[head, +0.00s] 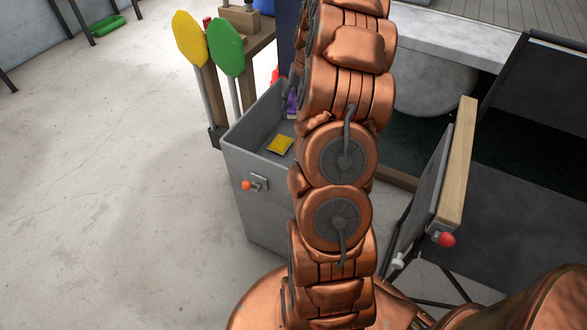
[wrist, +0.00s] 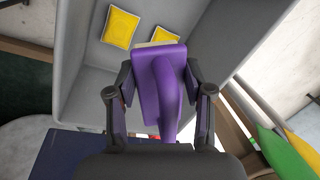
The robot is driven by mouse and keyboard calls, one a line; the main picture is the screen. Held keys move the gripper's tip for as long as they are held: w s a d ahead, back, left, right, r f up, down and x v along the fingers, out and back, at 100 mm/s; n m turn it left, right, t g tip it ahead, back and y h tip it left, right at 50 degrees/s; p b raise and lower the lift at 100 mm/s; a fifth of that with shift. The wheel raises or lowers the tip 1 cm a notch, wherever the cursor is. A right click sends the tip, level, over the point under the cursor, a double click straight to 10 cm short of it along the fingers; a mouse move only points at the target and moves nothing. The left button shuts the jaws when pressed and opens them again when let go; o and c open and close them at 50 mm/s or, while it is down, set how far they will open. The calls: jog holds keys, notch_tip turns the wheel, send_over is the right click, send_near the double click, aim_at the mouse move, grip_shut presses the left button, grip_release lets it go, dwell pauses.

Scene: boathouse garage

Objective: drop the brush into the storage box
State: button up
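The purple brush (wrist: 158,75) is between the two dark fingers of my gripper (wrist: 157,82) in the wrist view, with a finger against each side. A pale strip shows at its far edge. The brush is over the open top of the grey storage box (wrist: 222,50). In the head view the storage box (head: 238,140) stands on the floor, and a bit of the purple brush (head: 292,104) shows at its back, beside my arm. My arm hides most of the gripper and the box's right part there. Two yellow packets (wrist: 120,28) lie inside the box; one packet (head: 280,144) shows in the head view.
A yellow paddle (head: 190,38) and a green paddle (head: 226,46) stand upright behind the box's left side. A wooden-edged panel (head: 457,165) with a red knob (head: 447,239) is at right. The concrete floor (head: 110,180) at left is clear.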

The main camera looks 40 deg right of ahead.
jog(key=o, duration=0.6)
jog(key=shift+c, duration=0.2)
notch_tip(320, 180, up, 12)
jog(key=s+d, duration=0.1)
jog(key=shift+s+d, duration=0.3)
jog(key=shift+d, duration=0.05)
jog(key=shift+f, duration=0.1)
dwell(0.5)
jog(key=s+a+r+n+g, duration=0.1)
jog(key=s+a+n, duration=0.15)
jog(key=a, duration=1.05)
jog(key=s+a+r+n+g, duration=0.1)
jog(key=s+a+n, duration=0.15)
jog(key=a, duration=0.95)
jog(key=s+a+f+n+g+h, duration=0.1)
jog(key=s+a+f, duration=0.1)
jog(key=s+a, duration=0.35)
jog(key=s+a+f+n+g, duration=0.1)
jog(key=s+a+f, duration=0.15)
jog(key=s, duration=0.65)
jog(key=s+a+f+n+g+h, duration=0.1)
jog(key=s+a+n, duration=0.1)
jog(key=s+a, duration=0.45)
notch_tip(320, 180, up, 16)
jog(key=d+t+p, duration=0.1)
jog(key=p, duration=1.4)
jog(key=shift+s+d+t, duration=0.3)
jog(key=shift+s+d, duration=0.1)
